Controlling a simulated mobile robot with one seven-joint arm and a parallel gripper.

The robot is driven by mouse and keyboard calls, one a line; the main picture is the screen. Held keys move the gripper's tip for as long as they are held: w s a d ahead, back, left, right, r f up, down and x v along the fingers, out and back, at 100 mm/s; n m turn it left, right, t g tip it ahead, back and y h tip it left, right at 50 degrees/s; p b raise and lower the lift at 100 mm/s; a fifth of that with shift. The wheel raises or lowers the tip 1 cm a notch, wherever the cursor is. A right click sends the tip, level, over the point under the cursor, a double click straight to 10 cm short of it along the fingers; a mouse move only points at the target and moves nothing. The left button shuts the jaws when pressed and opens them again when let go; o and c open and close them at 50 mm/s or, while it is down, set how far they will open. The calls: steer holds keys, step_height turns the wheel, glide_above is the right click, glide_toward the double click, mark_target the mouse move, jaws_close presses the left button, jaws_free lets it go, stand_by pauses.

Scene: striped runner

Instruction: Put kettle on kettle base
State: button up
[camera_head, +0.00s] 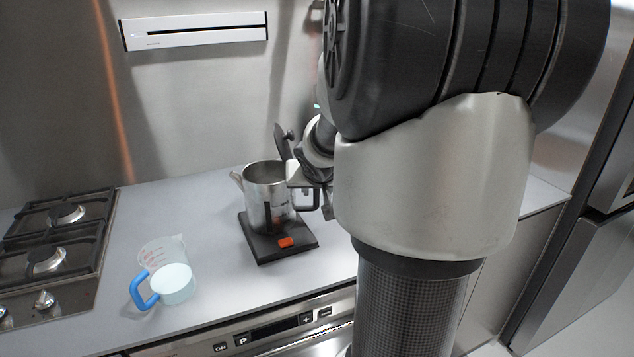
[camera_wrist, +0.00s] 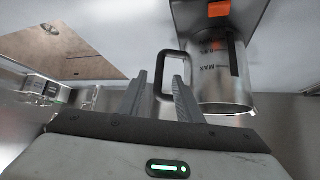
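The steel kettle (camera_head: 262,192) stands upright on the dark kettle base (camera_head: 272,250), with its spout to the left and its lid tipped up. No gap shows between kettle and base. In the wrist view, seen upside down, the kettle (camera_wrist: 218,88) meets the base (camera_wrist: 247,12). My gripper (camera_wrist: 160,76) is beside the kettle's black handle (camera_wrist: 157,82). Its two fingers are spread, with the handle's outer bar between them and space beside it. In the head view my gripper is at the kettle's right, with its fingertips partly hidden.
A clear measuring cup (camera_head: 177,272) with a blue handle stands to the left on the grey counter (camera_head: 215,285). A gas hob (camera_head: 60,240) is farther left. The wall is close behind the counter. Bare counter lies between cup and base.

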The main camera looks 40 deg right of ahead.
steer(key=p+v, duration=0.2)
steer(key=v, duration=0.3)
steer(key=shift+f+p, duration=0.1)
steer(key=shift+p, duration=0.25)
stand_by(0.7)
